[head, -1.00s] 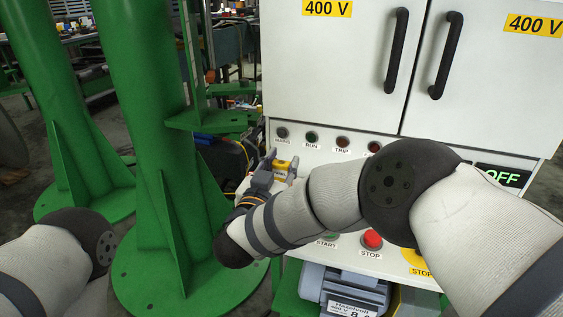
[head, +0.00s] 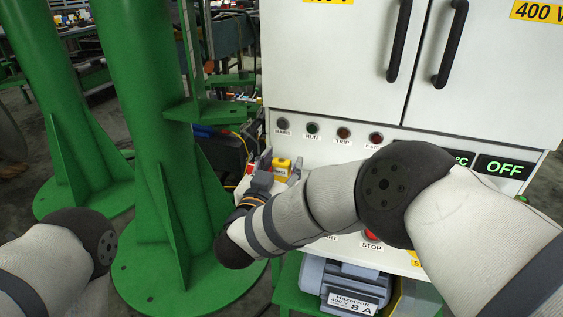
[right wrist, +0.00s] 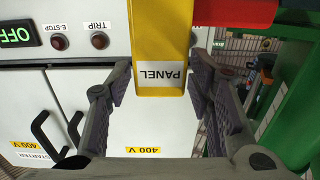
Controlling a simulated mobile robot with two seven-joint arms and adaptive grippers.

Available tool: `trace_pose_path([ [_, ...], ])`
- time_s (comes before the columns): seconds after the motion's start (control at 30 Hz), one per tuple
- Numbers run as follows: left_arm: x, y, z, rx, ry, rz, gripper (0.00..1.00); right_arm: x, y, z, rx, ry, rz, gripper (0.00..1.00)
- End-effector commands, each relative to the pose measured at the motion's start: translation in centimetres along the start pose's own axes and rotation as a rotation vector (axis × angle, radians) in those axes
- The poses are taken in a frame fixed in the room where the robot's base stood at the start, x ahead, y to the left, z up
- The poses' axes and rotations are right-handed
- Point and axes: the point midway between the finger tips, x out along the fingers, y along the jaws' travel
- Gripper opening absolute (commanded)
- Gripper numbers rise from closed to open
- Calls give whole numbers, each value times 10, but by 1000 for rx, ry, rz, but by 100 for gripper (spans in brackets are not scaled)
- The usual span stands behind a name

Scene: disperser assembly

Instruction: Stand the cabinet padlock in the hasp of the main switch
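The cabinet padlock, a yellow block with a white PANEL label, shows in the head view (head: 282,166) and, upside down, in the right wrist view (right wrist: 160,40). My right gripper (head: 280,168) is around it, with one finger on each side. In the right wrist view my fingers (right wrist: 158,84) look spread open, their pads beside the padlock's lower end; any contact is hard to judge. The main switch's red handle (right wrist: 235,12) is beside the padlock. The hasp and the padlock's shackle are hidden. My left gripper is out of view.
The white cabinet (head: 330,80) has black door handles, a row of indicators and an OFF display (head: 502,167). A grey motor (head: 345,285) sits below. Green columns (head: 150,130) stand at the left, close to my right forearm. My right arm covers part of the panel.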

Motion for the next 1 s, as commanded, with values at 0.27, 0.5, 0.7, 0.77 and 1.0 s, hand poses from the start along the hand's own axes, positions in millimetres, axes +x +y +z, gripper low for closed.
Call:
trace_pose_path([
  [0.27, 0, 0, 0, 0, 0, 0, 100, 0, 0, 0, 0, 0, 0, 55],
  [0.5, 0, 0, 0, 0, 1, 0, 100, -42, -2, 0, -3, -1, -5, 55],
  [0.7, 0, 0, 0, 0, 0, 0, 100, -94, 0, 1, -1, -3, -1, 55],
  [0.77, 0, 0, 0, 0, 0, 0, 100, -104, 0, 1, -1, -3, -1, 55],
  [1.0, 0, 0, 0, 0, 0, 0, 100, -121, 0, 0, 1, 1, 1, 55],
])
